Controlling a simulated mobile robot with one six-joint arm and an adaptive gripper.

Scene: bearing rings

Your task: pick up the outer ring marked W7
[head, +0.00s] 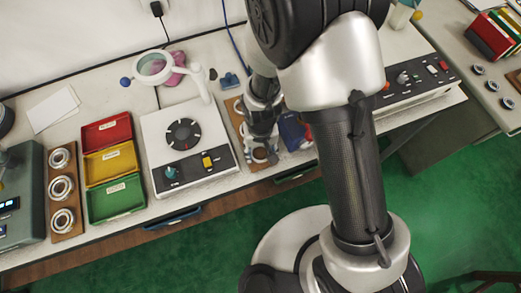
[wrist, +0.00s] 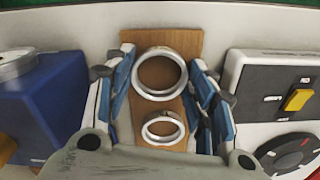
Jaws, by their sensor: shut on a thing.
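My gripper (head: 262,138) is over a brown wooden board (head: 256,167) on the bench in the head view. In the wrist view its blue-padded fingers (wrist: 161,78) are shut on a larger silver ring (wrist: 160,95), one finger at each side. The ring lies flat-on to the camera, with brown wood showing through it; I cannot tell whether it touches the board. No W7 mark is legible on it. A smaller silver ring (wrist: 163,128) is on the board nearer the wrist, between the fingers and apart from their tips.
A blue box (wrist: 45,108) stands left of the board in the wrist view. A white-and-black device (head: 185,148) with a dial stands on the other side. Red, yellow and green trays (head: 112,190) and another ring board (head: 53,187) are further left in the head view.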

